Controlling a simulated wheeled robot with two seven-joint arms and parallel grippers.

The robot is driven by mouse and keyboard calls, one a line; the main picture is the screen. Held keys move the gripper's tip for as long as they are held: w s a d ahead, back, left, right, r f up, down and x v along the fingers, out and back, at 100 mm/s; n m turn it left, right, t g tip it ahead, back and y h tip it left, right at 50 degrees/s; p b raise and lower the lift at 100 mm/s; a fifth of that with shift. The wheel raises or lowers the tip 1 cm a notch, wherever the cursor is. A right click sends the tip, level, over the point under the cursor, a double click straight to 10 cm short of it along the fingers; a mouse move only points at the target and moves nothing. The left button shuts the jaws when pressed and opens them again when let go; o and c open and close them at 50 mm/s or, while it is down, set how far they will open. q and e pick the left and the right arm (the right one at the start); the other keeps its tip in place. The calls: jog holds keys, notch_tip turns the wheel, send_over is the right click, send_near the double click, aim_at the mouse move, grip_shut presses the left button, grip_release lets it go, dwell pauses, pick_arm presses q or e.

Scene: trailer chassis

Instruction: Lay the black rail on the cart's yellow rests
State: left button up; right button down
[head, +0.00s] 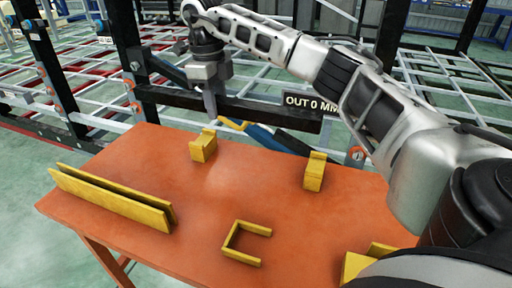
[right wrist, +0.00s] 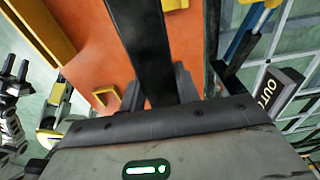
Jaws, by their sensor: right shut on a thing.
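My right gripper (head: 210,108) is above the far edge of the orange table, fingers pointing down. In the right wrist view it is shut on the black rail (right wrist: 145,45), which runs away from the fingers toward the top of the picture. In the head view a dark bar (head: 258,112) runs past the fingertips; its limits are hard to separate from the dark frames behind. Two yellow rests, left (head: 203,148) and right (head: 314,172), stand apart on the table, with nothing lying on them. Dark prongs at the left of the right wrist view (right wrist: 14,82) look like my left gripper, too small to read.
The orange table (head: 190,245) also carries a long yellow channel (head: 110,200) at left, a yellow U-shaped bracket (head: 232,243) in front and a yellow piece (head: 355,264) at right. A sign reading "OUT 0 M" (head: 303,102) and metal racks stand behind. The table's middle is clear.

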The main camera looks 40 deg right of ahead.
aim_at(234, 98)
jog(key=s+d, duration=0.1)
jog(key=s+d+f, duration=0.1)
jog(key=s+d, duration=0.1)
jog(key=shift+s+f, duration=0.1)
jog(key=shift+f, duration=0.25)
jog(key=shift+s+d+f, duration=0.45)
jog(key=shift+s+f, duration=0.15)
jog(key=shift+f, duration=0.9)
jog(key=shift+s+d+f, duration=0.5)
jog(key=shift+s+f, duration=0.05)
jog(key=shift+f, duration=0.9)
jog(key=shift+s+d+f, duration=0.45)
jog(key=shift+s+f, duration=0.15)
jog(key=shift+f, duration=0.9)
jog(key=shift+f, duration=0.1)
jog(key=c, duration=1)
grip_release()
jog(key=shift+c, duration=0.2)
notch_tip(234, 98, up, 12)
jog(key=shift+w+a, duration=0.2)
jog(key=shift+w, duration=0.1)
